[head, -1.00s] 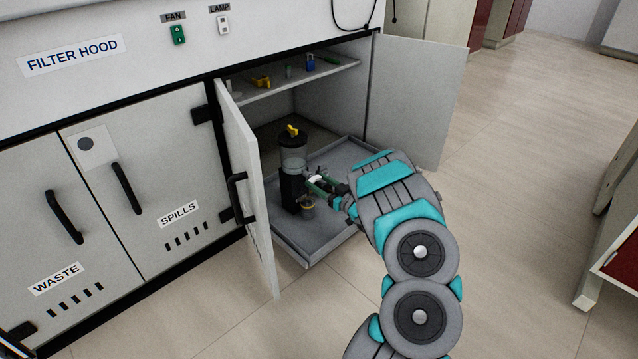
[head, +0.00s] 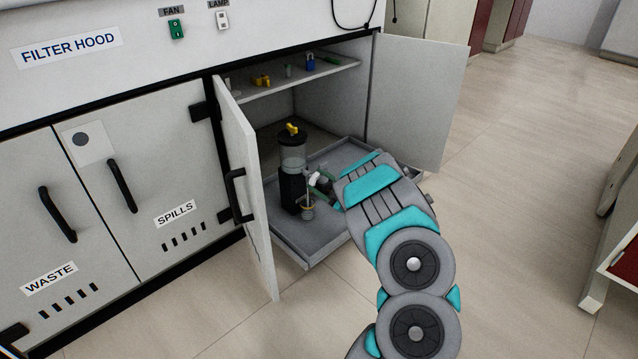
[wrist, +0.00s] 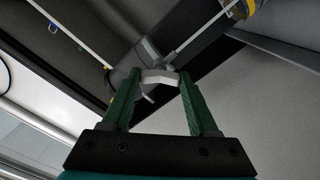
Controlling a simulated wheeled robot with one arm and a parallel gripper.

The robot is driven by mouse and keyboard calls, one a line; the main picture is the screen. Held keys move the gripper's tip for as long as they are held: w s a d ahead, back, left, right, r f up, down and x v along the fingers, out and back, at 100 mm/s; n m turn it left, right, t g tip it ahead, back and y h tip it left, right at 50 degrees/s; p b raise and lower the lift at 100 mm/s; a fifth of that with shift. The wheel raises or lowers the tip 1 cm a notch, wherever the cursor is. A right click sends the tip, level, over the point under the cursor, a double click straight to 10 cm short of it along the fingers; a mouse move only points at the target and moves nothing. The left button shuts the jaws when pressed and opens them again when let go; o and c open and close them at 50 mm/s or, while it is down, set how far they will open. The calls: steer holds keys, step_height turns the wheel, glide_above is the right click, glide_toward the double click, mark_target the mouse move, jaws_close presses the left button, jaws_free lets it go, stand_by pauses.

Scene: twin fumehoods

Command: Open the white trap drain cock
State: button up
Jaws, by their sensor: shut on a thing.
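The trap (head: 292,172) stands upright on the pulled-out grey tray in the open cabinet. It has a dark lower body, a clear upper part and a yellow cock (head: 292,130) on top. The white drain cock (head: 314,178) is low on its right side and also shows in the wrist view (wrist: 160,77). My gripper (wrist: 160,80) has its green fingers on either side of the white cock handle and is shut on it. In the head view my gripper (head: 324,183) is partly hidden by my arm. The handle's exact turn is hard to tell.
A small cup (head: 307,211) sits below the drain side, on the tray (head: 290,240). The left cabinet door (head: 248,190) stands open close to the trap; the right door (head: 415,100) is open too. A shelf (head: 300,80) above holds small coloured items.

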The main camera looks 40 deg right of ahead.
steer(key=n, duration=0.4)
steer(key=shift+n, duration=2.2)
steer(key=o, duration=1.4)
steer(key=shift+s, duration=0.1)
steer(key=s, duration=0.7)
steer(key=shift+s+d, duration=0.25)
steer(key=shift+s, duration=0.05)
